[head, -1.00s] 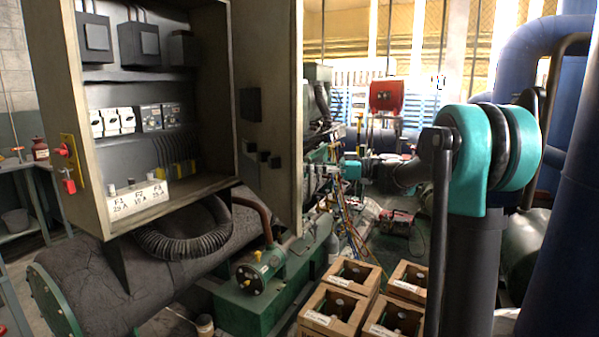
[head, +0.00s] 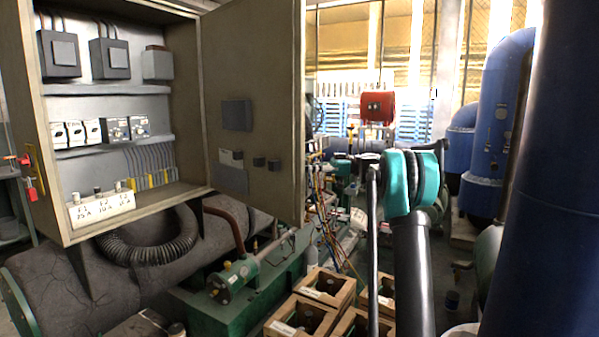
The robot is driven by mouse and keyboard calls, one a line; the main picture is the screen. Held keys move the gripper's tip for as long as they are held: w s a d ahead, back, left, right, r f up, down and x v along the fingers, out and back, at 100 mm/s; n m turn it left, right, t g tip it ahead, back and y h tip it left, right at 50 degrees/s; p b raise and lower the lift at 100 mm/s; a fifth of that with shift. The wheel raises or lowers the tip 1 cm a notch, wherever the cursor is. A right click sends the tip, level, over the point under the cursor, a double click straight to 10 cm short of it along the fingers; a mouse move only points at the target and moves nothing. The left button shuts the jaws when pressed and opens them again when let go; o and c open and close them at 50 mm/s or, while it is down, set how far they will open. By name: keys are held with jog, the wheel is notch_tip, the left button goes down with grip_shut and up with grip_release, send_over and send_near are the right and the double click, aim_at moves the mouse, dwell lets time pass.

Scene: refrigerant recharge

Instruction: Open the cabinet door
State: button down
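The electrical cabinet (head: 52,205) stands open at the left of the head view. Its beige door (head: 262,125) is hinged on the right side and swung wide, with its inner face and small dark boxes showing. Inside are shelves with breakers, switches and a fuse label plate (head: 101,208). A red padlock (head: 31,193) hangs on a yellow latch plate at the cabinet's left edge. My arm, dark with a teal joint, shows right of the door, apart from it in the picture. My gripper is not in view.
Open wooden crates (head: 326,290) with contents stand on the floor below the door. A dark tank (head: 60,285) and green machinery (head: 235,280) lie under the cabinet. Large blue pipes (head: 500,110) stand at the right. A red box (head: 377,106) is at the back.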

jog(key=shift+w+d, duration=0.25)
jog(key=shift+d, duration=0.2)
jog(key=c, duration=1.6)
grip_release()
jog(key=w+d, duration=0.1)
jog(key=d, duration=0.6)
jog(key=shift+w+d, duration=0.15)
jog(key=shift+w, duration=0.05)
